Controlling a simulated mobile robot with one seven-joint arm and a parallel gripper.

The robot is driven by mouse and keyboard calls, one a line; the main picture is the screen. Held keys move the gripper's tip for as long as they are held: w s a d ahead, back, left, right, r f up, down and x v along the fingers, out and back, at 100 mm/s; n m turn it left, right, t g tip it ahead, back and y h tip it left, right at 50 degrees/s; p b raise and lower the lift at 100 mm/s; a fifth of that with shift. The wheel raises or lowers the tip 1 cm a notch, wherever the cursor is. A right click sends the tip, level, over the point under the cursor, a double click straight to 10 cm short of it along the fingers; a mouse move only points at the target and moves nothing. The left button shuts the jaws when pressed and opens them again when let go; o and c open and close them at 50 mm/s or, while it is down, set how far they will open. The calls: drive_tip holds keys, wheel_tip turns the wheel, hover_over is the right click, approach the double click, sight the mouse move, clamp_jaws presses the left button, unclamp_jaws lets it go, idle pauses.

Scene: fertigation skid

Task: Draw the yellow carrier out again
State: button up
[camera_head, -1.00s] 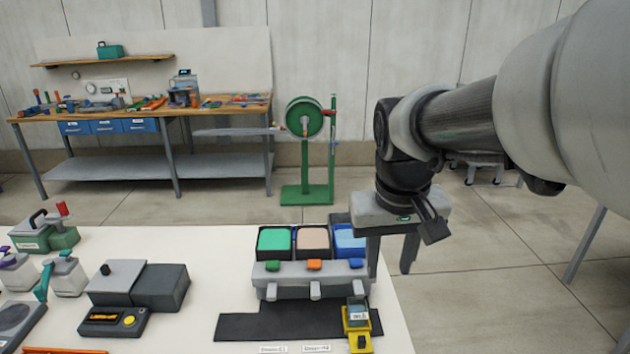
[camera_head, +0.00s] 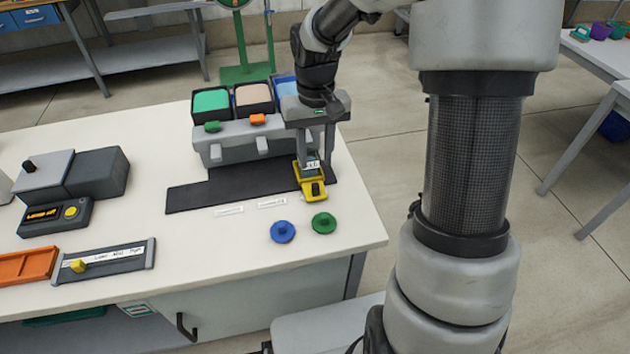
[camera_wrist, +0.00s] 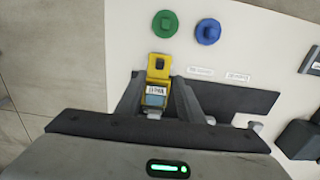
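The yellow carrier (camera_head: 314,190) sits on the dark mat (camera_head: 200,195), at its right end in front of the dosing unit. It holds a small labelled item, which shows grey-blue with a white label in the wrist view (camera_wrist: 156,96). My gripper (camera_head: 316,155) points down over the carrier's rear part. In the wrist view my gripper (camera_wrist: 157,82) has one finger on each side of the carrier, with a narrow gap seemingly left at each side. The carrier's front end with its dark knob lies clear of the fingers. The carrier's rear end is partly hidden.
The grey dosing unit (camera_head: 235,143) with green, tan and blue bins stands behind the mat. A blue knob (camera_head: 282,231) and a green knob (camera_head: 323,222) lie on the table in front of the carrier. Table between them and the mat holds two white labels.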

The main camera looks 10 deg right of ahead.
sight(316, 185)
wheel_tip(316, 185, down, 9)
drive_tip(key=shift+r+b, duration=0.2)
drive_tip(key=shift+b, duration=0.55)
clamp_jaws()
